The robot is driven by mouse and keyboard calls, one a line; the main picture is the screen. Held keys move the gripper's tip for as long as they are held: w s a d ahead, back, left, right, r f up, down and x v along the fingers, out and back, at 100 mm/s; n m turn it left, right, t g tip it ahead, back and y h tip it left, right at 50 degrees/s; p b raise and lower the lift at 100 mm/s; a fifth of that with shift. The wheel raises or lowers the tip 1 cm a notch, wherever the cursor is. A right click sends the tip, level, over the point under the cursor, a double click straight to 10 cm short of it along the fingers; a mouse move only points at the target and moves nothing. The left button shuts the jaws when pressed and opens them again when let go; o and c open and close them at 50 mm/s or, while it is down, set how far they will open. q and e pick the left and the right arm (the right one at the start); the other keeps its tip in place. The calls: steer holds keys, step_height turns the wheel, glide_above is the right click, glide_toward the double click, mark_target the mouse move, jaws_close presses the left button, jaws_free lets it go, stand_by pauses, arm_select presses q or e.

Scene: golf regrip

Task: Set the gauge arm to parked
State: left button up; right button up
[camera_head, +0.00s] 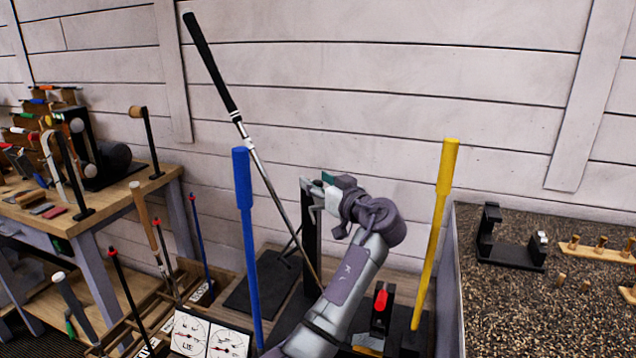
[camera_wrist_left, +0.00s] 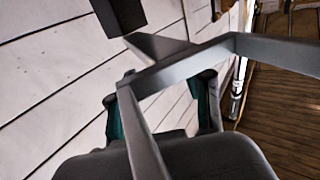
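My left gripper (camera_head: 320,190) is at the upper end of a black upright post (camera_head: 310,228), beside the leaning golf club (camera_head: 268,180). In the left wrist view its two teal-padded fingers (camera_wrist_left: 160,108) stand apart with the pale wall showing between them. Grey flat bars (camera_wrist_left: 185,66) cross close in front of the fingers; I cannot tell whether they are the gauge arm. Two white dials with red needles, one marked LIE (camera_head: 188,334) and another dial (camera_head: 228,342), are at the lower left of my arm. I cannot pick out the gauge arm with certainty. My right gripper is not in view.
A blue pole (camera_head: 246,240) stands left of my arm and a yellow pole (camera_head: 435,235) right of it. A red-topped black block (camera_head: 380,312) is between. A wooden bench (camera_head: 110,215) with tools is at left; a speckled worktop (camera_head: 530,310) is at right.

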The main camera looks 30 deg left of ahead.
arm_select(q)
steer(key=v, duration=1.2)
steer(key=shift+f, duration=0.1)
